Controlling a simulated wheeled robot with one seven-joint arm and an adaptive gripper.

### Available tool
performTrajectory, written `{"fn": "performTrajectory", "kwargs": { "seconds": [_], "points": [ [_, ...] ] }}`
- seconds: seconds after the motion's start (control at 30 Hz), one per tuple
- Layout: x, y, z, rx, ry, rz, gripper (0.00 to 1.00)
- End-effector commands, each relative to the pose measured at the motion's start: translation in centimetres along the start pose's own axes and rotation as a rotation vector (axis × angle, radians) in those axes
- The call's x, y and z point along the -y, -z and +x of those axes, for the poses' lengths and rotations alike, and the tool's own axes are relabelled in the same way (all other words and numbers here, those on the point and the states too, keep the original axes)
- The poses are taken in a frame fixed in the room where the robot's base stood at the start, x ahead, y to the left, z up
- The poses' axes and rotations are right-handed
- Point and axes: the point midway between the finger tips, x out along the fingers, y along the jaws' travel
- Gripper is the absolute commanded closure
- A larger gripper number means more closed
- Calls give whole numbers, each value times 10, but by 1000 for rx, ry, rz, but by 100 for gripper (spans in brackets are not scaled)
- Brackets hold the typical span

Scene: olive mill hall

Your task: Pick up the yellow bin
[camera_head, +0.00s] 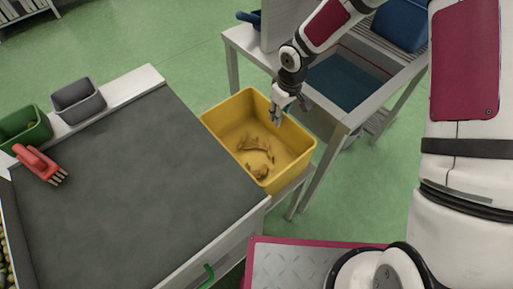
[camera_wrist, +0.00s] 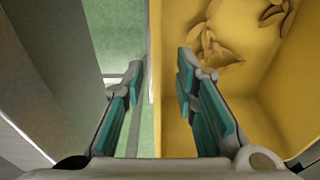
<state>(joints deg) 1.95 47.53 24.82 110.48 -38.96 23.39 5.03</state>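The yellow bin (camera_head: 228,115) stands between the dark-topped table and the metal bench in the head view, with several brown leaf-like bits on its floor. My gripper (camera_head: 291,112) is over the bin's far right side, pointing down. In the wrist view, the bin (camera_wrist: 169,25) fills the right half. My gripper (camera_wrist: 161,70) is open there, with the bin's rim running between its fingers. One finger is on the inner side of the wall and the other is outside. There is a gap on each side of the rim, and I see no grip on it.
The dark-topped table (camera_head: 130,175) lies left of the bin, bearing a red hand rake (camera_head: 38,163), a green bin (camera_head: 38,133) and a grey bin (camera_head: 78,100). The metal bench (camera_head: 338,131) stands close on the right. Green floor (camera_head: 170,50) is open behind.

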Motion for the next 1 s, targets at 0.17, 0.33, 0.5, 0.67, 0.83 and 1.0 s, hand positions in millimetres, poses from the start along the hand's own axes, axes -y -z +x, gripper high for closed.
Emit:
{"fn": "performTrajectory", "kwargs": {
  "seconds": [0.17,0.33,0.5,0.67,0.83,1.0],
  "points": [
    [0,0,12,1,-1,0,73],
    [0,-4,32,2,1,0,73],
    [-1,-6,54,1,0,-2,73],
    [-2,-5,62,0,-1,1,73],
    [-2,-5,62,0,-1,1,73],
    [-2,-5,62,0,-1,0,100]
  ]
}}
